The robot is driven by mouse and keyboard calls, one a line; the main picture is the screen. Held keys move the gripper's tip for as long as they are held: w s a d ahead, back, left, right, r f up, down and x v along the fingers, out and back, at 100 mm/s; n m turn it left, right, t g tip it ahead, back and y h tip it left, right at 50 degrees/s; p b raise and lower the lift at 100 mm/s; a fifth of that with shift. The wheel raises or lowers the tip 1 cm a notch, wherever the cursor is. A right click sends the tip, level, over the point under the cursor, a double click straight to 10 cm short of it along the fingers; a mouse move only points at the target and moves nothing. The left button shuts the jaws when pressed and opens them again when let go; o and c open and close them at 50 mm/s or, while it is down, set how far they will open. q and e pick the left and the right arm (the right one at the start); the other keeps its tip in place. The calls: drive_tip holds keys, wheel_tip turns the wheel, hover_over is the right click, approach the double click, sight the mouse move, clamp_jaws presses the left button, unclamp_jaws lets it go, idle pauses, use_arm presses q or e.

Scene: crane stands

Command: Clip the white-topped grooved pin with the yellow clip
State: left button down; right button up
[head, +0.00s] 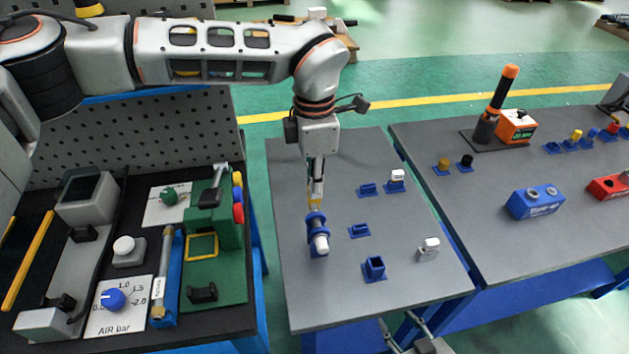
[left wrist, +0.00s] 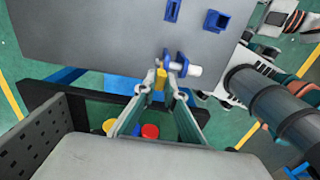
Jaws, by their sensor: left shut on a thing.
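My left gripper (head: 316,203) points down over the left part of the grey table. It is shut on the yellow clip (left wrist: 160,80), which shows between its fingertips. The white-topped pin (head: 321,244) lies in a blue holder (head: 316,220) right below the gripper. In the left wrist view the pin's white end (left wrist: 192,71) sticks out to the right of the blue holder (left wrist: 182,62), and the clip is close beside the holder. I cannot tell whether clip and pin touch; the groove is hidden or too small. My right gripper (head: 408,338) is partly visible at the bottom edge.
Several blue stands (head: 374,267) are on the grey table (head: 300,290), one with a white-topped piece (head: 397,175). A small grey-white block (head: 428,249) is at the right edge. A black bench with a green fixture (head: 215,285) stands left. A second table (head: 480,230) is on the right.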

use_arm(q)
drive_tip(key=shift+f, duration=0.3)
drive_tip(key=shift+f+b, duration=0.45)
drive_tip(key=shift+f, duration=0.05)
drive_tip(key=shift+f+b, duration=0.55)
drive_tip(key=shift+f, duration=0.45)
drive_tip(key=c, duration=2)
unclamp_jaws()
drive_tip(key=shift+r, duration=0.1)
drive_tip(key=shift+r+p, duration=1.55)
drive_tip(key=shift+r, duration=0.9)
